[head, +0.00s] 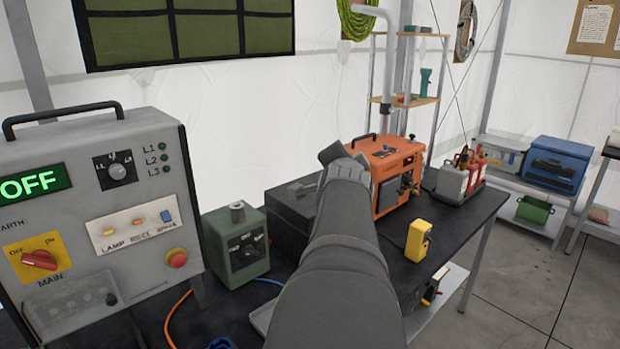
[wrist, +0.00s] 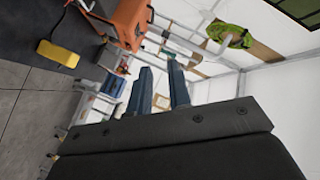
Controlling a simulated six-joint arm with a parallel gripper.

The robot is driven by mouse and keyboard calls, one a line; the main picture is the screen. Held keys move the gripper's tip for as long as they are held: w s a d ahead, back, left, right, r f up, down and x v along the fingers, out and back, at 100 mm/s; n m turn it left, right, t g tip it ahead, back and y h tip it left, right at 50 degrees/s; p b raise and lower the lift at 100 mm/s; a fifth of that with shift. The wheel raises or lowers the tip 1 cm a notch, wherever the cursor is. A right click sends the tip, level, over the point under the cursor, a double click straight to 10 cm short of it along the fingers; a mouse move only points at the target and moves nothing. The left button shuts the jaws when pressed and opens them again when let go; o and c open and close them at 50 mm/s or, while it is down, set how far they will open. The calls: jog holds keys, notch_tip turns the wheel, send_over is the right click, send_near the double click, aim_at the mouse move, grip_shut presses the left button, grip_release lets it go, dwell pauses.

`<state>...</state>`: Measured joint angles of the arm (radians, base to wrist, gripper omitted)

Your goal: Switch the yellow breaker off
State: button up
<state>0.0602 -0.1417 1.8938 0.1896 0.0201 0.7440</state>
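The grey control panel (head: 75,200) stands at the left in the head view. Its white strip carries a yellow breaker (head: 110,232) above the word LAMP, an orange breaker (head: 138,222) and a blue breaker (head: 166,215). The yellow lever is too small to tell its position. My gripper (head: 345,158) is well to the right of the panel, in front of the orange generator, and partly hidden by my own arm. In the wrist view its two blue-grey fingers (wrist: 158,90) stand apart with nothing between them. The panel is not in the wrist view.
The panel has a green OFF display (head: 34,183), a red main switch (head: 40,260), a rotary knob (head: 117,171) and a red button (head: 176,257). A green box (head: 236,246) stands beside it. A yellow box (head: 418,240) and an orange generator (head: 385,160) are to the right.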

jog(key=a+n+y, duration=0.1)
jog(key=a, duration=0.2)
jog(key=a+n+y, duration=0.1)
jog(key=a, duration=0.3)
jog(key=s+a+n+g+y, duration=0.1)
jog(key=a+n, duration=0.1)
jog(key=a, duration=0.2)
jog(key=shift+a+f, duration=0.15)
grip_shut()
jog(key=n+g+y, duration=0.5)
jog(key=n+g, duration=0.2)
jog(key=n, duration=0.9)
send_near(108, 232)
notch_tip(108, 232, up, 3)
jog(key=shift+s+d, duration=0.25)
jog(key=shift+d, duration=0.15)
jog(key=x, duration=1)
